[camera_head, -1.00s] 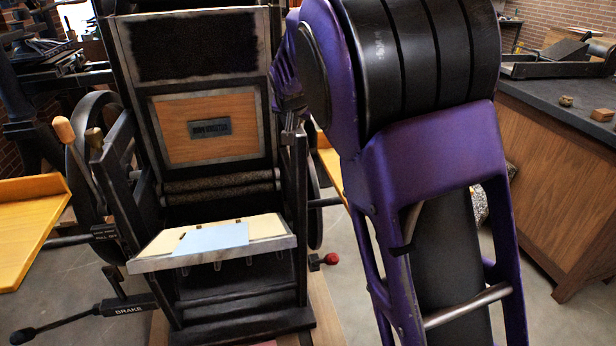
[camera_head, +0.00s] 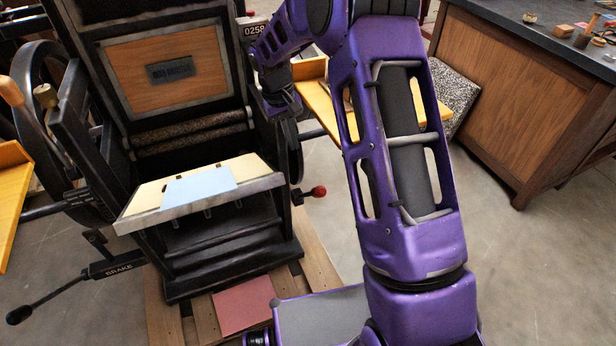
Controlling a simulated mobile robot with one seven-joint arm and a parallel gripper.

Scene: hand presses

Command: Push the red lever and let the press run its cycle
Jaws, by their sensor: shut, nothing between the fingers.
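The press (camera_head: 190,255) is a black frame at the left with a tilted bed. The red lever (camera_head: 319,191) is a short dark rod with a red ball knob, sticking out of the press's lower right side. My gripper (camera_head: 283,112) points down beside the press's right upright, above and left of the red knob and apart from it. Its fingers are dark against the dark wheel behind and look shut and empty. A light blue sheet (camera_head: 200,187) lies on the bed.
A yellow shelf (camera_head: 318,105) stands right of the press behind my arm. A brake handle (camera_head: 65,290) reaches out at the lower left. A red pad (camera_head: 243,306) lies on the wooden pallet. A wooden cabinet (camera_head: 510,110) stands at the right, with clear floor before it.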

